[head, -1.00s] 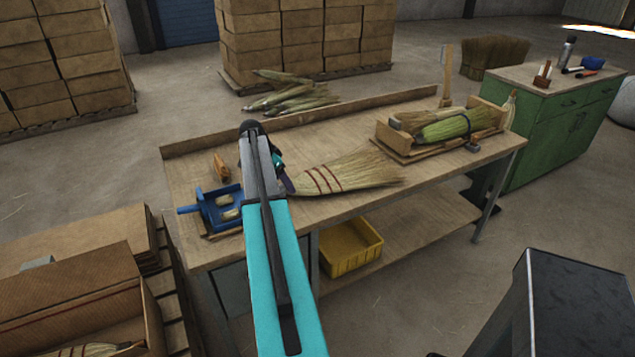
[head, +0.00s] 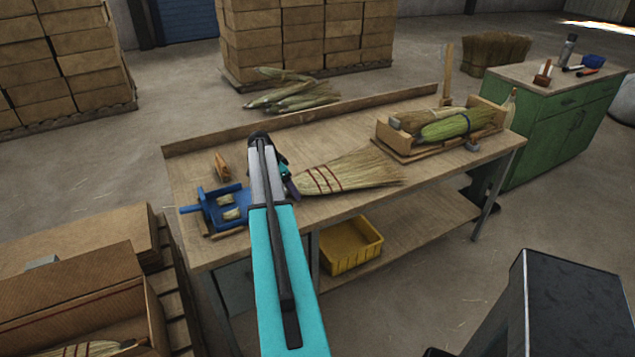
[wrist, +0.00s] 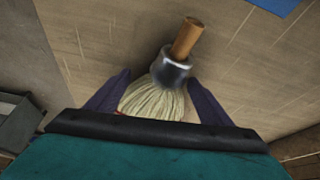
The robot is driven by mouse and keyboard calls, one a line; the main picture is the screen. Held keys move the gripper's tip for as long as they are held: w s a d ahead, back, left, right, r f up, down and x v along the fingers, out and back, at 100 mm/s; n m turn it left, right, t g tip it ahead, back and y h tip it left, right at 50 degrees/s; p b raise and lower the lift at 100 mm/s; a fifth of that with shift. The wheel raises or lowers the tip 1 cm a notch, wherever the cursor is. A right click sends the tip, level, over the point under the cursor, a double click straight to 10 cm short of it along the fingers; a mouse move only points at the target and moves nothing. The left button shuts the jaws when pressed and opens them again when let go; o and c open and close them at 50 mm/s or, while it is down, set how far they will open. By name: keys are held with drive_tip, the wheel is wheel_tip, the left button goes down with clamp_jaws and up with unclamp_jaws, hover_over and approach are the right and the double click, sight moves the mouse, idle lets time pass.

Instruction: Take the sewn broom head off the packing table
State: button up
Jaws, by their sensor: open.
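The sewn broom head (head: 350,172) lies flat on the packing table (head: 310,120), its bristles fanned to the right and crossed by red stitching. In the wrist view its straw neck (wrist: 155,100) lies between the two dark purple fingers of my gripper (wrist: 155,92), which stand apart with a gap on each side. The metal collar (wrist: 172,72) and the short wooden stub (wrist: 187,38) reach past the fingertips. In the head view my arm hides the collar end and most of the gripper.
A blue clamp (head: 222,208) sits left of my arm on the table. A wooden cradle with green straw (head: 450,126) stands at the right end. A yellow bin (head: 350,246) is on the shelf below. An open cardboard box (head: 85,310) is at lower left.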

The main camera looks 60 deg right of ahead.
drive_tip(key=c, duration=1.5)
drive_tip(key=shift+r, duration=0.1)
drive_tip(key=shift+c, duration=1.6)
drive_tip(key=shift+r+b, duration=0.75)
drive_tip(key=shift+r, duration=0.65)
clamp_jaws()
drive_tip(key=shift+a+r, duration=0.15)
drive_tip(key=shift+r, duration=0.15)
drive_tip(key=s+a+b, duration=0.1)
drive_tip(key=a, duration=0.4)
drive_tip(key=s+a+r+b, duration=0.1)
drive_tip(key=a, duration=0.4)
drive_tip(key=s+a+b, duration=0.1)
drive_tip(key=a+b, duration=0.1)
drive_tip(key=a, duration=0.3)
drive_tip(key=shift+a+r, duration=0.25)
